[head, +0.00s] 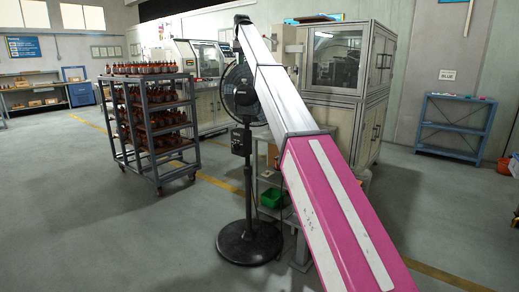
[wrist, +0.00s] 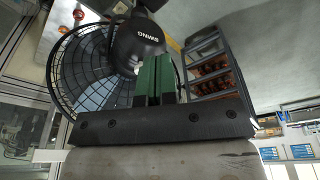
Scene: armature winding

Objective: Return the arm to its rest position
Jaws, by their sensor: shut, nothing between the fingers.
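My arm (head: 318,190), pink near the bottom and silver further out, reaches from the lower right up to the top middle of the head view. Its far end is small and dark there, so the fingers are not clear. In the wrist view my gripper (wrist: 154,62) shows two green fingers pressed together, with nothing between them. The head and wire cage of a black fan (wrist: 95,65) lie behind the fingers. I cannot tell how far the fan is from them.
The pedestal fan (head: 248,215) stands beside my arm. A rack (head: 150,110) of reddish-brown parts stands to the left. A cabinet machine (head: 335,60) and a table with a green bin (head: 270,198) are behind the arm. A blue shelf (head: 455,125) is at the right. The left-hand floor is clear.

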